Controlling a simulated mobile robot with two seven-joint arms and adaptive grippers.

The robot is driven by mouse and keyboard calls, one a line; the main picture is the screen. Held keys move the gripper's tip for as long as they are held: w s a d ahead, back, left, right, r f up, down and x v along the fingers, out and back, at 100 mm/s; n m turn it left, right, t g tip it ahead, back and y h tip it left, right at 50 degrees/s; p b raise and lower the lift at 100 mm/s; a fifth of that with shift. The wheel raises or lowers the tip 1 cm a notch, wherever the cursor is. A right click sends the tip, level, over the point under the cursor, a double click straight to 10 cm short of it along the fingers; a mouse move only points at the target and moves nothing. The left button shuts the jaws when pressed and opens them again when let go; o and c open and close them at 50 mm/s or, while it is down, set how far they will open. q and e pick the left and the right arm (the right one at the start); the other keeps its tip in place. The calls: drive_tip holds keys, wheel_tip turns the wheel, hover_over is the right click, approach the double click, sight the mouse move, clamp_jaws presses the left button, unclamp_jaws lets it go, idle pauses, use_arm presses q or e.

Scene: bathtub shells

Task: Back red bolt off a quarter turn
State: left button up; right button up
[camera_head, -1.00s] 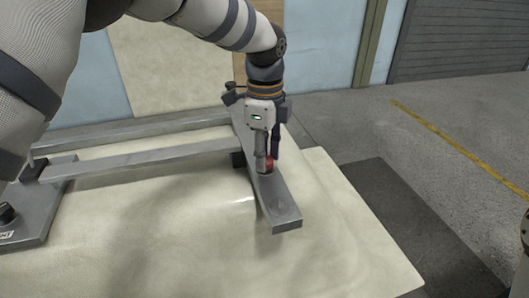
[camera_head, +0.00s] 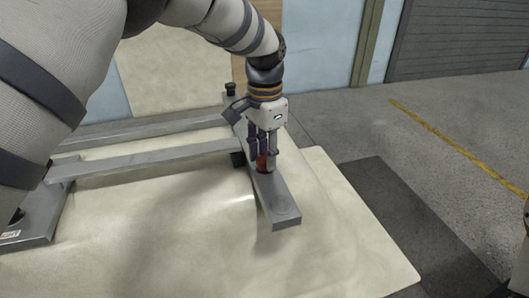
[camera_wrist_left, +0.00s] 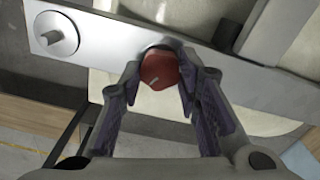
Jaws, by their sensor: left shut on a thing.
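The red bolt (camera_head: 262,162) stands on the grey metal bar near its right end. In the left wrist view the red bolt head (camera_wrist_left: 160,70) has a small pale mark and sits between my two fingers. My left gripper (camera_head: 264,163) points down over the bar and is shut on the red bolt. In the wrist view the fingers of my left gripper (camera_wrist_left: 158,84) lie on both sides of the head. The bar (camera_head: 280,203) lies across the pale shell (camera_head: 190,215).
A round grey bolt or washer (camera_wrist_left: 54,34) sits on the same bar. Two long metal rails (camera_head: 150,160) run left from the bar to a grey end plate (camera_head: 35,218). A dark mat (camera_head: 415,220) lies right of the shell, with open concrete floor beyond.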

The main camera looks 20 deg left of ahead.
sight(265, 158)
use_arm(q)
drive_tip(key=n, duration=0.5)
drive_tip(key=shift+n, duration=0.3)
idle(0.5)
drive_tip(key=o, duration=1.1)
wheel_tip(265, 158, up, 12)
